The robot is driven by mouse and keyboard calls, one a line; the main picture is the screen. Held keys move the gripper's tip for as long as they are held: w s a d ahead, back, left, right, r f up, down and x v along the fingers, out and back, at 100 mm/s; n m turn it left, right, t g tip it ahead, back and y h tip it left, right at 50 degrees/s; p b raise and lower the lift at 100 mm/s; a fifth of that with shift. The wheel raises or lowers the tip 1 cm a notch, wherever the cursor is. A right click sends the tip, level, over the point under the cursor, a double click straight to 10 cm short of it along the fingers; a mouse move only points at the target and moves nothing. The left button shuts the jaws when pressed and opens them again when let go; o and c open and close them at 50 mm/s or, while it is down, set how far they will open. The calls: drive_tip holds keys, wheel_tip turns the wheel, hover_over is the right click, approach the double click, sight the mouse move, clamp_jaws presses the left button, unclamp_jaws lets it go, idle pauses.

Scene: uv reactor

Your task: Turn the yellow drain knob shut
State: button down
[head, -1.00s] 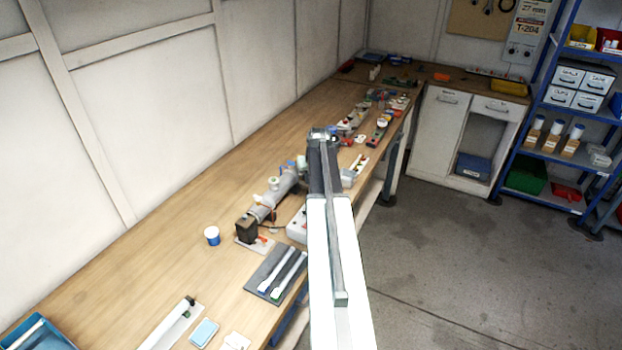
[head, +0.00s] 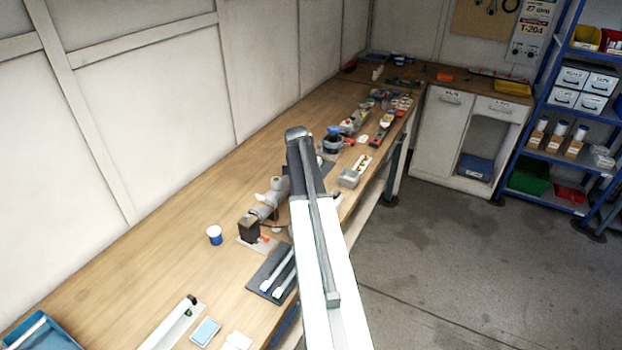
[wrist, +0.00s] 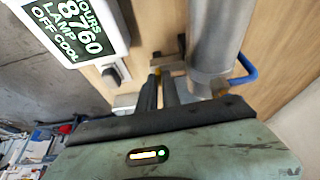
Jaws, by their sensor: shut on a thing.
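The yellow drain knob (wrist: 179,72) shows as a small yellow patch at the fingertips in the wrist view, beside the lower end of the grey metal reactor cylinder (wrist: 214,42). My gripper (wrist: 168,76) is shut on it, and its dark fingers hide most of it. How far the knob is turned cannot be told. In the head view the grey reactor (head: 266,207) lies on the bench, partly behind my arm. The knob and fingertips are hidden there.
A display box (wrist: 75,35) reading "HOURS 8760 LAMP OFF COOL" stands left of the fingers. A blue curved handle (wrist: 244,68) is right of the cylinder. On the bench are a blue-and-white cup (head: 214,235) and a dark mat (head: 262,278) with white tubes.

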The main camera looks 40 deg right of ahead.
drive_tip(key=shift+m, duration=0.3)
drive_tip(key=c, duration=1.5)
unclamp_jaws()
drive_tip(key=shift+c, duration=0.2)
drive_tip(key=w+p+v, duration=0.1)
drive_tip(key=p+v, duration=0.6)
drive_tip(key=shift+s+a+r, duration=0.2)
drive_tip(key=shift+s+r, duration=0.25)
drive_tip(key=shift+s, duration=0.05)
drive_tip(key=shift+f, duration=0.1)
